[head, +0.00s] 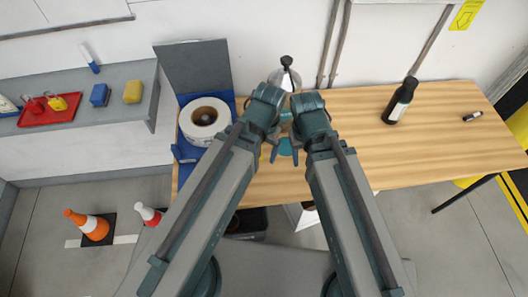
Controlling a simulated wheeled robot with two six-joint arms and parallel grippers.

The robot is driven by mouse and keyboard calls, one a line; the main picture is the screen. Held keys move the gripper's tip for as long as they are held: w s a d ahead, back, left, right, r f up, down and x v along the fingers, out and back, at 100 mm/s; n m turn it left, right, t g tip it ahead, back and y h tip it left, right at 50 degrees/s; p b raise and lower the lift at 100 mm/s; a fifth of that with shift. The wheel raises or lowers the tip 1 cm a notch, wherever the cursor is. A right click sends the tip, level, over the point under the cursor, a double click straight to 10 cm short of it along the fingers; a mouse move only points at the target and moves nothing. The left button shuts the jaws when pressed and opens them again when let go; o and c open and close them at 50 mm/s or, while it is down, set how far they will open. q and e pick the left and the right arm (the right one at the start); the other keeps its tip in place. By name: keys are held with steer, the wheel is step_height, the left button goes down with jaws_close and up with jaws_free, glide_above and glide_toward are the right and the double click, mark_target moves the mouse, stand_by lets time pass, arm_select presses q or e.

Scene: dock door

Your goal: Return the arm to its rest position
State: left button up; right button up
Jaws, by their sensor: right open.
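My two arms reach up from the bottom of the head view and fold close together over the near edge of the wooden table (425,135). My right gripper (291,150) is open, near the middle of the view, with nothing seen between its fingers. My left gripper (272,150) is close beside it, partly hidden by its own wrist; I cannot tell whether it is open. A small teal patch shows between the wrists, and I cannot tell what it is.
A white roll (204,120) sits in a blue-grey holder at the table's left. A silver pot (286,75) stands behind my wrists. A dark bottle (398,103) stands at the right. A shelf (120,100) is at the left. Cones (90,226) stand on the floor.

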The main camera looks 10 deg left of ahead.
arm_select(q)
steer(key=shift+s+d+n, duration=0.5)
steer(key=shift+s+d, duration=0.05)
steer(key=shift+d, duration=0.05)
steer(key=shift+c, duration=0.3)
stand_by(0.8)
